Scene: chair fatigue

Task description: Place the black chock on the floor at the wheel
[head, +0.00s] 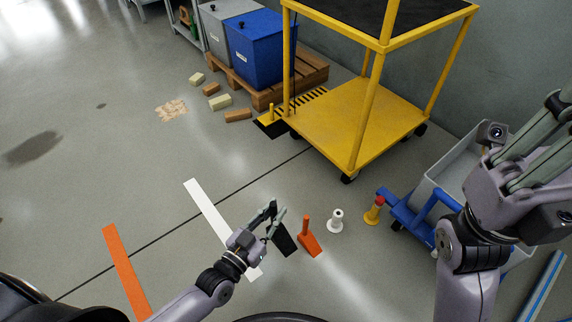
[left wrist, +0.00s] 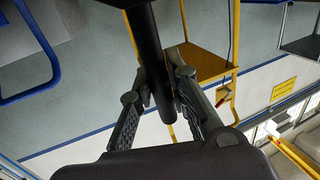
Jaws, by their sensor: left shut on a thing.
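The black chock (head: 284,241) has a dark wedge-shaped body and an upright round handle. My left gripper (head: 271,218) is shut on the handle, with the body hanging below the fingers. In the left wrist view the black handle (left wrist: 157,55) runs between the two fingers (left wrist: 165,95). I cannot tell whether the chock touches the floor. The yellow cart stands farther back; its nearest wheel (head: 348,179) is beyond the chock and to the right, well apart from it. My right gripper (head: 535,150) is at the right edge, partly cut off, and its opening is unclear.
A grey bin (head: 437,185) on a blue dolly is at right.

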